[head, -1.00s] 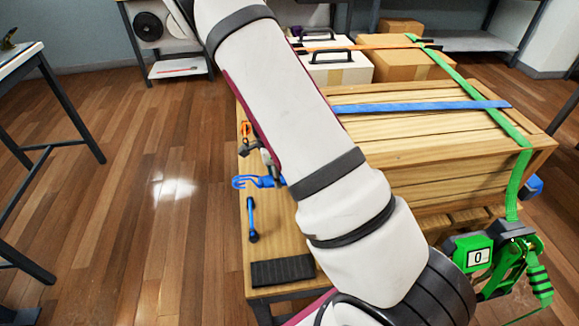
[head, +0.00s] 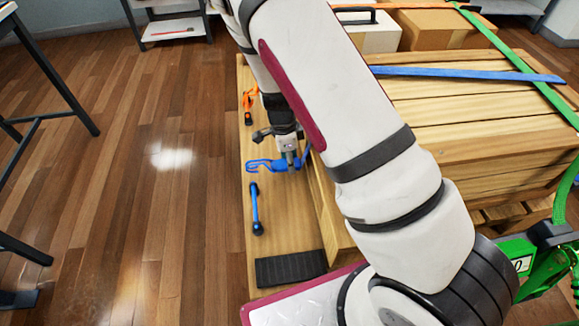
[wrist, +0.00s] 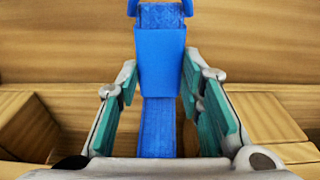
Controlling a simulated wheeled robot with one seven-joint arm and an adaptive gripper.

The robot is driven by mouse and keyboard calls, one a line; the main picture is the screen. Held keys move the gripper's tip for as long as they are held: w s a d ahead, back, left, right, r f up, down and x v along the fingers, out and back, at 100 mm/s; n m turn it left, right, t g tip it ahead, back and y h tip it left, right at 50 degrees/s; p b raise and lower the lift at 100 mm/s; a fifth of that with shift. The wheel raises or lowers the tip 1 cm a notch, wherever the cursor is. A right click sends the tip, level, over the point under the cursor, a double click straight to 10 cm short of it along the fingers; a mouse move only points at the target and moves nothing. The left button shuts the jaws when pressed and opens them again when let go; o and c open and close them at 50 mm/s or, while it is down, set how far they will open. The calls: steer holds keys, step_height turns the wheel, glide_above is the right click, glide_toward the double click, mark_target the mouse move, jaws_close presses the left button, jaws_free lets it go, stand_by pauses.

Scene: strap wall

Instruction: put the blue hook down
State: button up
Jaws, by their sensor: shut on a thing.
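The blue hook (head: 264,165) shows in the head view over the narrow wooden ledge left of the crate, its open bend pointing left. My gripper (head: 290,159) is at its right end and shut on it, pointing down. In the wrist view, a blue body (wrist: 160,62) with a blue strap (wrist: 157,128) runs between the teal finger pads of my gripper (wrist: 163,85). Whether the hook touches the ledge I cannot tell. My arm hides part of the ledge and crate.
A blue bar with dark ends (head: 255,208) and a black pad (head: 290,268) lie on the ledge (head: 285,235). An orange hook (head: 248,104) is farther back. The wooden crate (head: 470,115) stands right, crossed by a blue strap (head: 470,73) and a green strap (head: 520,65).

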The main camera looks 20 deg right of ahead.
mark_target(285, 163)
steer(key=shift+f+b, duration=0.45)
steer(key=shift+f, duration=1.4)
steer(key=shift+f, duration=0.1)
steer(key=o, duration=0.8)
steer(key=r+p, duration=0.1)
steer(key=r, duration=0.3)
steer(key=a+r+p, duration=0.1)
steer(key=r, duration=0.3)
steer(key=r+p, duration=0.1)
steer(key=r, duration=0.3)
steer(key=shift+w+a+r, duration=0.1)
steer(key=shift+a+r, duration=0.1)
